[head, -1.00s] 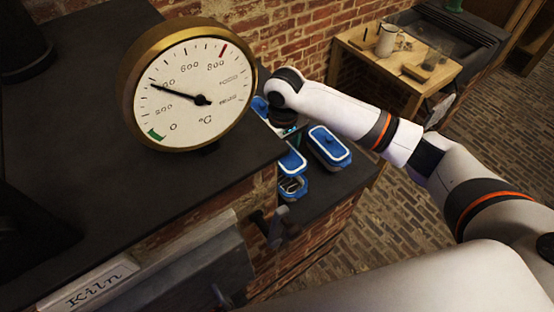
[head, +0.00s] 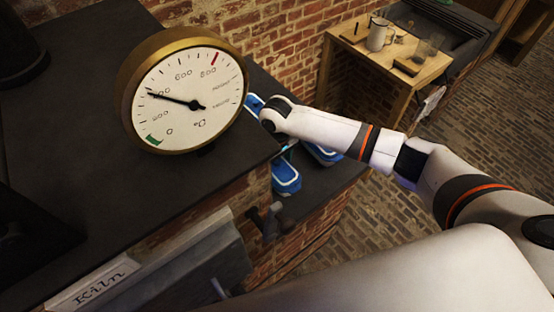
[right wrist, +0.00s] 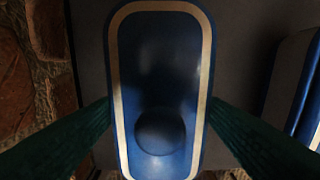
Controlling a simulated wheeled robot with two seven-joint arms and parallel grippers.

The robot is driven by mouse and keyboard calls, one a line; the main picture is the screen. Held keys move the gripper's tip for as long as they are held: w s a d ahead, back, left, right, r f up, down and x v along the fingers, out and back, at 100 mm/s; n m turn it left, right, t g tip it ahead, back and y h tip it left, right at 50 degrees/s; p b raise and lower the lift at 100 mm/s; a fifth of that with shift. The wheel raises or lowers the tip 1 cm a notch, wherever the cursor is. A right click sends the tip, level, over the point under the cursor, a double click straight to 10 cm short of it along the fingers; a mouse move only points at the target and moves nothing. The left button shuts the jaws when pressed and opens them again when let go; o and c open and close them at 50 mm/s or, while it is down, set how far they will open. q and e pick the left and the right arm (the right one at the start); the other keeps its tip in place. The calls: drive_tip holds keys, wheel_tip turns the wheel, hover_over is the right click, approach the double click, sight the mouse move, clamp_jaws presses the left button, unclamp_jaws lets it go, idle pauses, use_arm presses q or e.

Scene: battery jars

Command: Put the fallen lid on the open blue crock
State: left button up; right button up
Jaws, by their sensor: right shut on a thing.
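A blue lid with a cream rim and round knob (right wrist: 160,70) fills the middle of the right wrist view. My right gripper (right wrist: 160,112) is shut on it, with a dark green finger at each long side. In the head view a blue, pale-rimmed top (head: 286,174) shows just below my right wrist, over the place of the open blue crock (head: 287,189). The crock's opening is covered from sight. I cannot tell whether the lid rests on it or hangs just above. My right fingers are mostly hidden there. My left gripper is not in view.
Another blue jar (head: 322,155) stands to the right, partly behind my arm, and one more (head: 254,104) stands behind. A large brass dial gauge (head: 187,100) stands on the dark kiln top (head: 80,130) at left. A brick wall (head: 280,40) is behind.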

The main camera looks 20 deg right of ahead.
drive_tip(key=shift+s+f, duration=0.2)
drive_tip(key=shift+f, duration=0.15)
drive_tip(key=o, duration=1.1)
drive_tip(key=shift+f, duration=0.15)
drive_tip(key=shift+s, duration=0.1)
drive_tip(key=shift+d+r, duration=0.1)
drive_tip(key=shift+r, duration=0.4)
drive_tip(key=shift+w+r+b, duration=0.15)
drive_tip(key=shift+r+b, duration=0.75)
drive_tip(key=shift+r, duration=2.25)
drive_tip(key=shift+w+r+b, duration=0.1)
drive_tip(key=shift+r+b, duration=0.8)
drive_tip(key=shift+r, duration=2.25)
